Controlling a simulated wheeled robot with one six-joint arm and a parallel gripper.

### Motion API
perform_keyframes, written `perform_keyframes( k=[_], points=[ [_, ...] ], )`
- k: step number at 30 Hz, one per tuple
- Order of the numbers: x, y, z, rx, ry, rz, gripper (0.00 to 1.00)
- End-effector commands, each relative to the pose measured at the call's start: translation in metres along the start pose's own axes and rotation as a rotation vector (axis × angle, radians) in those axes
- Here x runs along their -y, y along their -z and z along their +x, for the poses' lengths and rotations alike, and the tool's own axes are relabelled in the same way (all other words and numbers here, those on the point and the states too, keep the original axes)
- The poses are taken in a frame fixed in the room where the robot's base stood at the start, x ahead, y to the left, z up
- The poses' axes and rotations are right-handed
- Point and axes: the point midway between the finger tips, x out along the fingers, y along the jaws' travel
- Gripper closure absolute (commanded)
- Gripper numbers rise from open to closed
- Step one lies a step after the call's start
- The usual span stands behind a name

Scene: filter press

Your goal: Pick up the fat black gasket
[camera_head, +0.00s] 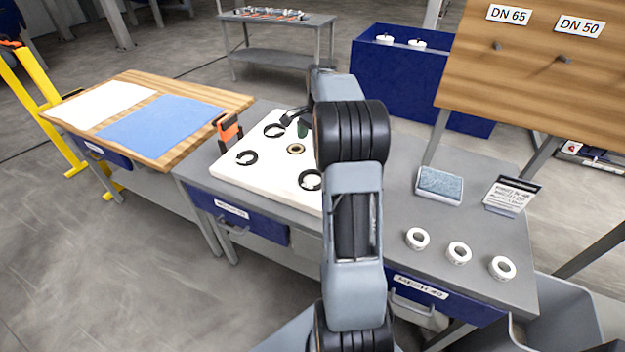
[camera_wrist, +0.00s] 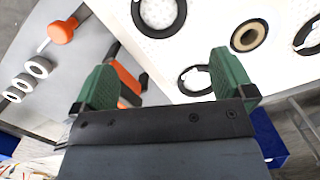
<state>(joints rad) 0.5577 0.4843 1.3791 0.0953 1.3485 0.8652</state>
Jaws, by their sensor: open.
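Three black rings lie flat and apart on a white board (camera_head: 230,170). One is at the near right (camera_head: 302,180), partly cut by my arm, one at the left (camera_head: 238,158) and one at the back (camera_head: 266,131). The near-right ring looks thickest, at the top of the wrist view (camera_wrist: 158,34); I cannot be sure it is the fat gasket. The back ring (camera_wrist: 182,83) shows between my fingers in the wrist view, and the left ring (camera_wrist: 298,41) at its right edge. My gripper (camera_wrist: 165,82) is open and empty above the board's back edge.
A brown ring (camera_wrist: 237,36) lies among the black ones. An orange-and-black tool (camera_head: 228,131) stands at the board's left corner. Orange-handled tools (camera_wrist: 62,31) lie on the grey bench. White rings (camera_head: 417,238) and a blue-grey pad (camera_head: 439,184) are to the right.

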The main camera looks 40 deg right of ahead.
Motion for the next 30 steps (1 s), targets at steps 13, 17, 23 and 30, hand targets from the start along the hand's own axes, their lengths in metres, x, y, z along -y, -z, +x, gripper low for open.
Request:
perform_keyframes(
  k=[13,17,23,30],
  points=[
    [-0.001,0.006,0.072,0.007,-0.004,0.025,0.00],
    [-0.001,0.006,0.081,0.006,-0.002,0.025,0.00],
    [-0.002,0.005,0.095,0.007,-0.005,0.024,0.00],
    [-0.003,0.004,0.126,0.006,-0.004,0.024,0.00]
  ],
)
